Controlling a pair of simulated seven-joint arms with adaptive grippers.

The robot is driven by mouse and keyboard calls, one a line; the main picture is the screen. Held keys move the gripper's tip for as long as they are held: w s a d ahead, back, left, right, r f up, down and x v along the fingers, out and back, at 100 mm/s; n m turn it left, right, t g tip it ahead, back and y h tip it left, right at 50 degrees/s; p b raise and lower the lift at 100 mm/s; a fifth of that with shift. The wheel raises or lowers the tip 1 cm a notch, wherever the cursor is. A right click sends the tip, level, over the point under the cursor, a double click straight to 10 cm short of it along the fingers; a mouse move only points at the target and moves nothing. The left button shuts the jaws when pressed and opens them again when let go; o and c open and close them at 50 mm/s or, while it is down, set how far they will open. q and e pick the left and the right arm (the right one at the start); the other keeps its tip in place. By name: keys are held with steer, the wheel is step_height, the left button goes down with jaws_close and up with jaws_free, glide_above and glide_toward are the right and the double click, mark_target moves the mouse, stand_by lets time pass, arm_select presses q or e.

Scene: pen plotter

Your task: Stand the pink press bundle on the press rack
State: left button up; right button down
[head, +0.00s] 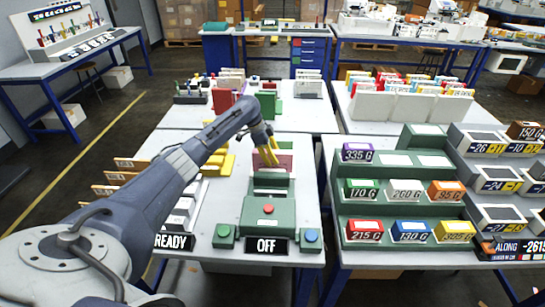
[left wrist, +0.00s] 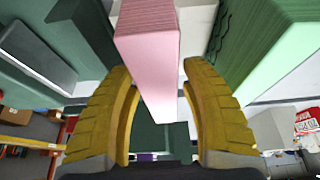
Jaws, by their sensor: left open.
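The pink press bundle (head: 285,163) stands at the far end of the green press (head: 258,208), partly hidden by my gripper in the head view. In the left wrist view the pink bundle (left wrist: 150,50) is a tall block reaching down between the fingers, with gaps at the fingertips. My left gripper (head: 268,156) is open around or just above it; its yellow fingers also show in the left wrist view (left wrist: 160,95). I cannot tell for certain which fixture is the press rack. My right gripper is not in view.
Yellow blocks (head: 219,165) lie left of the gripper. A red block (head: 223,101) and a green block (head: 266,103) stand on the table behind. A green stepped stand (head: 395,184) with several weight-labelled blocks is to the right. An OFF sign (head: 267,246) is at the press front.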

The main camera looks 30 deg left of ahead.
arm_select(q)
steer(key=v, duration=1.2)
steer(key=shift+r, duration=0.1)
